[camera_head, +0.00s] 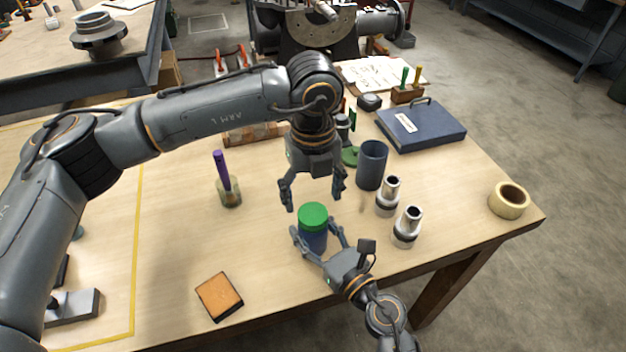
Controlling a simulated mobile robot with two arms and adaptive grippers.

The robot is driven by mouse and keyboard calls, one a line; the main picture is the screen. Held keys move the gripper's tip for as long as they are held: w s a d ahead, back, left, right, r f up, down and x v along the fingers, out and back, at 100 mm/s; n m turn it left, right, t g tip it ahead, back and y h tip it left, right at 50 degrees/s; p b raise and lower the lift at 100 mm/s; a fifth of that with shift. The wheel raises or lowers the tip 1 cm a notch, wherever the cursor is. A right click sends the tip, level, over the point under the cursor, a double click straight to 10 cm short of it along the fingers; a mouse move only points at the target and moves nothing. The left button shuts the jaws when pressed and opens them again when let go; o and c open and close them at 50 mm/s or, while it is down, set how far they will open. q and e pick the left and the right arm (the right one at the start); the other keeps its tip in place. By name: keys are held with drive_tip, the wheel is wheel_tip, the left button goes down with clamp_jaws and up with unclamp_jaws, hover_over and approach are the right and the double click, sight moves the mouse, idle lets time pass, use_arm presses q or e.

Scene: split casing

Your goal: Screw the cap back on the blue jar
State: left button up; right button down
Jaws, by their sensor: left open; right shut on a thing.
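The blue jar (313,240) stands upright on the wooden table near the front edge. A green cap (313,215) sits on top of its mouth; I cannot tell how tightly it is seated. My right gripper (318,243) comes from the lower right and is shut on the jar's body, one finger on each side. My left gripper (314,197) points down from above, open, its fingertips apart just above the cap and not touching it.
To the right stand a dark blue cup (371,166) and two silver cylinders (388,197) (407,228). A blue case (421,125) and a tape roll (509,200) lie farther right. A sponge (219,297) and a small glass with a purple-handled tool (229,193) are left.

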sight(313, 213)
use_arm(q)
drive_tip(key=shift+f, duration=2.2)
